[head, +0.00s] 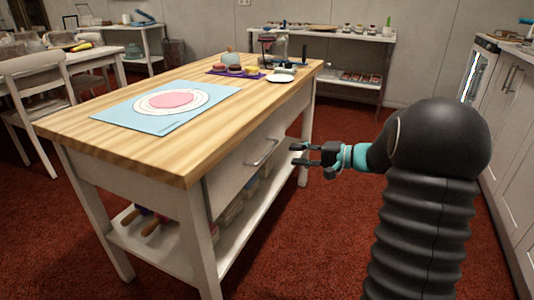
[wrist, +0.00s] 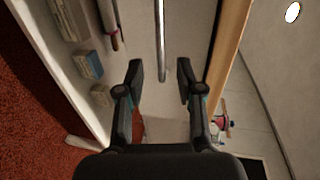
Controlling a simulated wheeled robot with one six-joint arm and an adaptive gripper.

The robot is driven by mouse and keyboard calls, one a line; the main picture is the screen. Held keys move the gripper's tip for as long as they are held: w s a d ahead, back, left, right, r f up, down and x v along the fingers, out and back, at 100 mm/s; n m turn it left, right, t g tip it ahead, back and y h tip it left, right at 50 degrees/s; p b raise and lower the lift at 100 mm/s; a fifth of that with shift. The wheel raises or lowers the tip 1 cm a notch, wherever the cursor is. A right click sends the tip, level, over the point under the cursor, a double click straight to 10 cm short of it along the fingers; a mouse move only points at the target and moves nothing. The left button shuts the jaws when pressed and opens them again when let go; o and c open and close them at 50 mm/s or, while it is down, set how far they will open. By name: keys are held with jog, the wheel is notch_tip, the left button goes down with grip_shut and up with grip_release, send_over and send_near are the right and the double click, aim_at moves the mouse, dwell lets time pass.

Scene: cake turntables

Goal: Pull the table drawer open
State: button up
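The table (head: 120,140) has a wooden top and white legs. Its white drawer front (head: 230,178) faces right, with a metal bar handle (head: 262,153). The drawer looks shut or nearly so; I cannot tell exactly. My gripper (head: 294,154) is open and empty, to the right of the handle and apart from it. In the wrist view the handle (wrist: 160,40) runs lengthwise, ahead of and between the two open fingers (wrist: 160,72). The drawer front fills the area behind it.
A lower shelf (head: 245,215) holds boxes and rolling pins. On the tabletop lie a blue mat (head: 130,112), a purple tray of cakes (head: 240,72) and a white plate (head: 281,78). White cabinets (head: 510,110) stand at right. Red carpet in front of the drawer is clear.

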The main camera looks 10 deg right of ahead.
aim_at(269, 153)
jog(key=p+x, duration=0.1)
jog(key=x, duration=0.9)
jog(key=shift+w+a, duration=0.1)
jog(key=shift+a, duration=0.1)
grip_shut()
